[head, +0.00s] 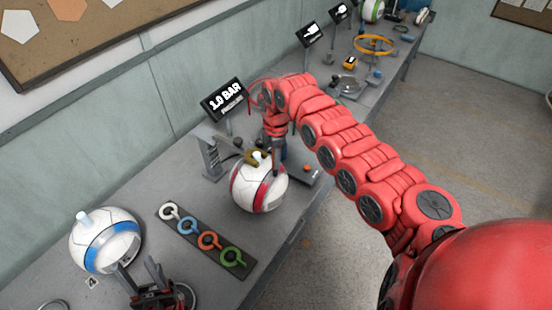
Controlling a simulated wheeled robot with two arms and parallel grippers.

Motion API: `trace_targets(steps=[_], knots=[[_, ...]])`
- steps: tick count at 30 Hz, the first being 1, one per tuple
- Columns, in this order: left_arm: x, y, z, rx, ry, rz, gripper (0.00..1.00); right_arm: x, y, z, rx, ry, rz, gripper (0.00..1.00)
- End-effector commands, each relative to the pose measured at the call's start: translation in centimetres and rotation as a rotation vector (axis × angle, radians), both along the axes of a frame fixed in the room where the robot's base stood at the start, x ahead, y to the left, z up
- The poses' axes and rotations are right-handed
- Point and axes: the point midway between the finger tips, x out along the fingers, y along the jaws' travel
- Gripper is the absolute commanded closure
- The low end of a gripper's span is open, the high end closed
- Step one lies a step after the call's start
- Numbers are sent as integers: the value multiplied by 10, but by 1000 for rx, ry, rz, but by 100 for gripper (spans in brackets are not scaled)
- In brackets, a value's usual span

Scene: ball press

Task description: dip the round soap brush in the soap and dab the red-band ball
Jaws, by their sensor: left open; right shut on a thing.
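The red-band ball (244,188), white with a red band, sits on the bench near the middle of the head view. A white plug stands on its top. An olive-brown piece (250,155) beside the plug looks like part of the round soap brush, touching or just above the ball; I cannot tell which. My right gripper (277,148) points down behind the ball's top, shut on what seems to be the brush; its grip is mostly hidden. My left gripper (140,272) is open and empty, in front of the blue-band ball (98,243). I cannot pick out the soap.
A dark strip (222,262) with white, blue, orange and green rings lies left of the red-band ball. A "1.0 BAR" display (225,100) stands behind it. A yellow ring (374,45) and small tools lie farther along the bench. My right arm crosses the view.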

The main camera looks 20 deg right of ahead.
Motion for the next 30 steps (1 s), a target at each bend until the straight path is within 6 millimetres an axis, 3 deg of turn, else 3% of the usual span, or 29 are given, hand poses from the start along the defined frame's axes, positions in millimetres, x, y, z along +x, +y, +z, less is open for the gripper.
trace_targets(steps=[30], knots=[[0,0,9,0,0,0,50,0,0,62,0,-1,0,100]])
